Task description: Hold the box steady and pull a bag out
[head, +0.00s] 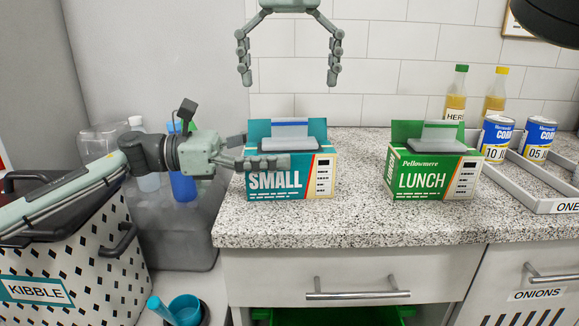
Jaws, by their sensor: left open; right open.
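A teal box (275,181) marked SMALL stands on the speckled counter with its lid flap up. A pale bag (290,133) with a blue stripe sticks up out of its opening. My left gripper (266,151) is open at the box's upper left, and its fingers overlap the box's top front edge in the picture. I cannot tell whether they touch it. My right gripper (288,80) is open and empty, fingers down, above the bag and apart from it. A green box (423,181) marked LUNCH stands to the right, with a pale bag (440,134) sticking up.
Blue-labelled cans (497,137) stand at a grey tray (526,178) on the right, with two bottles (456,95) behind. A blue bottle (183,185) is left of the counter. A spotted KIBBLE bin (95,262) stands at lower left. The counter between the boxes is clear.

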